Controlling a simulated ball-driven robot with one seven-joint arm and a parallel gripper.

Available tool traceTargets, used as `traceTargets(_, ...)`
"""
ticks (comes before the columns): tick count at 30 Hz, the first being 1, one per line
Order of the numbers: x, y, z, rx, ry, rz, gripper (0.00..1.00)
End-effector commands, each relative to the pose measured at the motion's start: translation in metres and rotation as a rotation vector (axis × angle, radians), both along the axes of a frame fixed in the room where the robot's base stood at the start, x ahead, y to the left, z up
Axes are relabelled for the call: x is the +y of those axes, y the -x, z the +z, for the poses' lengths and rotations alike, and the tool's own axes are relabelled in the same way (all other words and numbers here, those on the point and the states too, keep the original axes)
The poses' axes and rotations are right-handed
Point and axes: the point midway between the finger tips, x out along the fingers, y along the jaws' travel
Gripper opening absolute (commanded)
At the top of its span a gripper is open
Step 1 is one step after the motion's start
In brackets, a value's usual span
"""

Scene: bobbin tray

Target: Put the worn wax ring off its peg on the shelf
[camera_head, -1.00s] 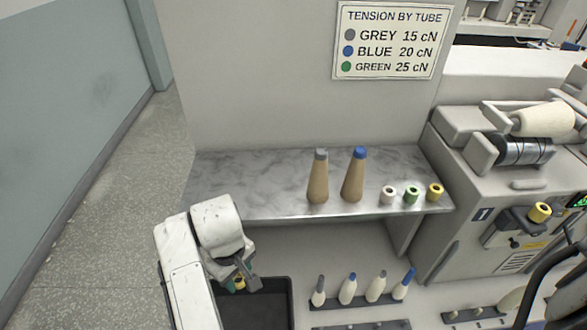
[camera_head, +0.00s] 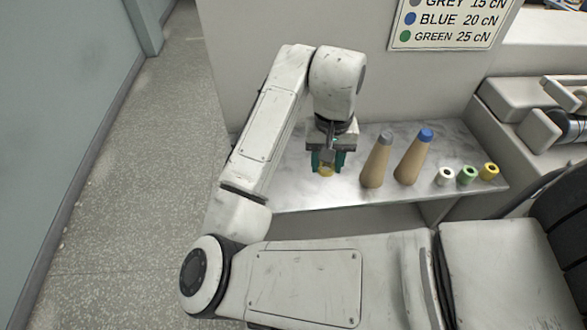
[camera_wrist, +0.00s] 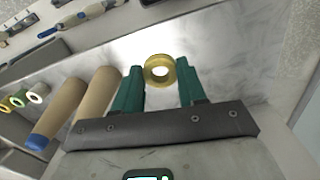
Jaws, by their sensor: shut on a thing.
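The worn wax ring, a dull yellow ring with an open hole (camera_wrist: 160,84), is between the green fingers of my gripper (camera_wrist: 159,88), which is shut on it. In the head view my gripper (camera_head: 327,160) points down over the left part of the grey marbled shelf (camera_head: 300,198), with the yellow ring (camera_head: 326,171) at its fingertips. The ring is at or just above the shelf surface; I cannot tell if it touches. The peg is not identifiable in the current views.
Right of my gripper stand a grey-tipped cone (camera_head: 376,162) and a blue-tipped cone (camera_head: 412,160). Further right are a white ring (camera_head: 446,176), a green ring (camera_head: 466,175) and another yellow ring (camera_head: 489,171). The shelf's left end is bare.

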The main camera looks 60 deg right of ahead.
Motion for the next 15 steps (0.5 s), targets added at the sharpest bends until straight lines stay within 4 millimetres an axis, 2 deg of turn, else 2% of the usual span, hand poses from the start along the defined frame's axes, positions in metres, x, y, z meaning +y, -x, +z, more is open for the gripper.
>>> traceTargets(9, 0.007, -0.072, -0.032, 0.002, -0.002, 0.008, 0.13)
traceTargets(15, 0.010, -0.101, -0.066, 0.002, -0.002, 0.005, 0.13)
